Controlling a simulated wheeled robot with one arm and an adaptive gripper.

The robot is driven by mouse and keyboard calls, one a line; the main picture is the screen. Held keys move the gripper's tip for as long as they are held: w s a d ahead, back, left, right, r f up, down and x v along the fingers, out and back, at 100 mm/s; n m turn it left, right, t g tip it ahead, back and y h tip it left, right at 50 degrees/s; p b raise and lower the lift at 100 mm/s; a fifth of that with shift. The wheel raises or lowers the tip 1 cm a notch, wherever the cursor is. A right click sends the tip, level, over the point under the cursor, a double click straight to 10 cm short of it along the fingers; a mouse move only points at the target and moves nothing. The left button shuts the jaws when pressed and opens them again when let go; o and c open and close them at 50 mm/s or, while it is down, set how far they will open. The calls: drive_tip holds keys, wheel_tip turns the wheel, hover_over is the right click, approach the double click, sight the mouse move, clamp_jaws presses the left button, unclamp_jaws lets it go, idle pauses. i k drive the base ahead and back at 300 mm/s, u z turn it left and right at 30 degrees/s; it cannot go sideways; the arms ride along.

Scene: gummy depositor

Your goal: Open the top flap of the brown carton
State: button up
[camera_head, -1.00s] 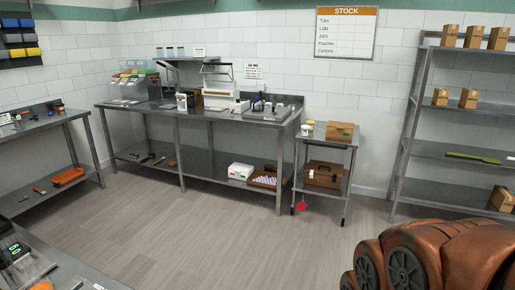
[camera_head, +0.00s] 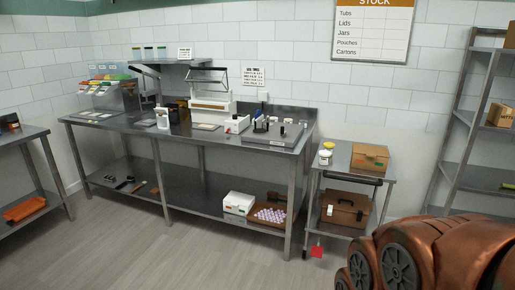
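A small brown carton (camera_head: 369,158) sits on the top of a metal cart at the right of the middle. Its top looks closed, though it is too small to be sure. My copper-coloured arm fills the lower right corner. My gripper is not visible in this view, so nothing of its fingers or hold shows.
The cart (camera_head: 334,172) also bears small tubs (camera_head: 326,154) and, on its lower shelf, a brown case (camera_head: 345,208). A long steel bench (camera_head: 215,140) stands to its left. A shelf rack (camera_head: 462,115) stands right. Grey floor (camera_head: 180,250) in front is clear.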

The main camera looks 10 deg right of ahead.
sight(373, 151)
drive_tip(key=i, duration=3.1)
drive_tip(key=z, duration=1.35)
